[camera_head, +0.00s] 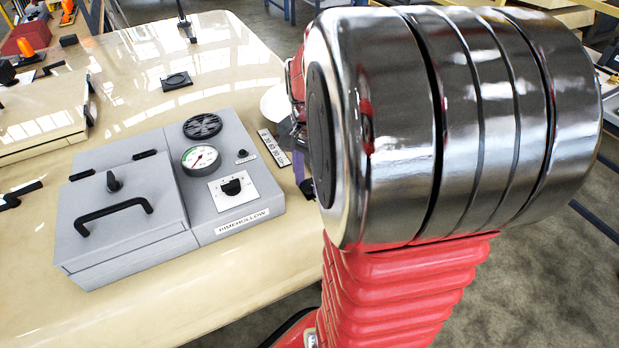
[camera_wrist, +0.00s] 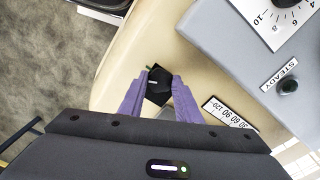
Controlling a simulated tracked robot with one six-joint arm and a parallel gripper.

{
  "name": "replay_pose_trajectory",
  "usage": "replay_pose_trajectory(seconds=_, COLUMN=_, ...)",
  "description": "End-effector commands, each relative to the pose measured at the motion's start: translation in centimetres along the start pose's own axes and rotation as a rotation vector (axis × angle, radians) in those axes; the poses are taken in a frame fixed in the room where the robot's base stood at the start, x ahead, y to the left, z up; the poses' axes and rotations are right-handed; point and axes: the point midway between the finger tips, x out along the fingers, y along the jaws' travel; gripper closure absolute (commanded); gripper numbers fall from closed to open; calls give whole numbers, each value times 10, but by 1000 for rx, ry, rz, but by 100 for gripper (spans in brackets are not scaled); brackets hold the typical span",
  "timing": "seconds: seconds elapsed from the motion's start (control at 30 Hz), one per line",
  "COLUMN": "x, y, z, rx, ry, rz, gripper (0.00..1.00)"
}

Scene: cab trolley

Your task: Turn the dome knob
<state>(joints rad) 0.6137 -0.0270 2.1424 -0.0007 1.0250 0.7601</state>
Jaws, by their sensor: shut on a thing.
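A small black knob-like piece (camera_wrist: 158,88) with a short white mark shows between my fingertips in the wrist view. I take it for the dome knob, but its shape is largely covered by the fingers. My gripper (camera_wrist: 159,76) has purple fingers, one on each side of this piece, and is shut on it. It is beside the grey box, over the cream table. In the head view my arm hides the knob and most of the gripper; only a bit of purple finger shows at the arm's left edge.
The grey box (camera_head: 215,165) carries a gauge (camera_head: 201,159), a dial (camera_head: 231,187), a black vent and a handled lid. A printed scale strip (camera_head: 273,147) lies beside it; it also shows in the wrist view (camera_wrist: 230,112). The cream table (camera_head: 130,318) is clear in front.

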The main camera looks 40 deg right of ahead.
Motion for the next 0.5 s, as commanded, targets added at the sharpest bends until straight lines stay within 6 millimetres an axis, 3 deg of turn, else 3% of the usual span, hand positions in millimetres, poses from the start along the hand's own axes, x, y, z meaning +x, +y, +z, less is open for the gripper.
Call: replay_pose_trajectory(seconds=0.5, x=0, y=2, z=1, rx=-490, ry=-5, rz=1, gripper=92)
